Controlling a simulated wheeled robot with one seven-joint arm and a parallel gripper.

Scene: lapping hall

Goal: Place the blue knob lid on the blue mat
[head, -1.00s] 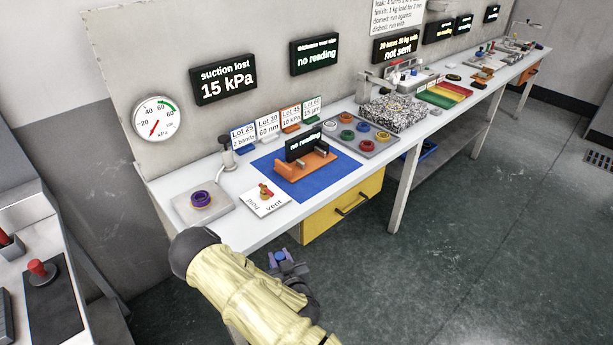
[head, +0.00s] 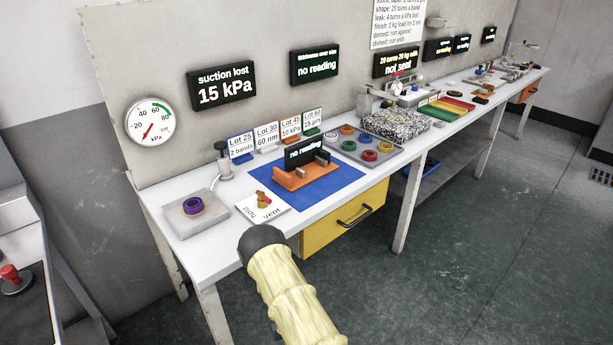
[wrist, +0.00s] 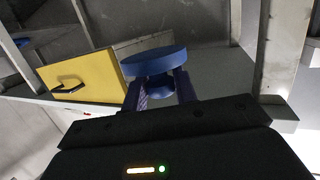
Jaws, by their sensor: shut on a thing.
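The blue knob lid (wrist: 153,61) is a round blue disc with a knob below it in the wrist view. My gripper (wrist: 160,90) is shut on the knob, with the disc beyond the fingertips. In the head view my arm hides both gripper and lid.
A hold/vent card with a knob (head: 262,207) lies left of the mat. A grey block with a purple ring (head: 194,205) is farther left. A grey tray of coloured rings (head: 345,149) stands right of the mat. A yellow drawer (head: 340,222) hangs under the bench.

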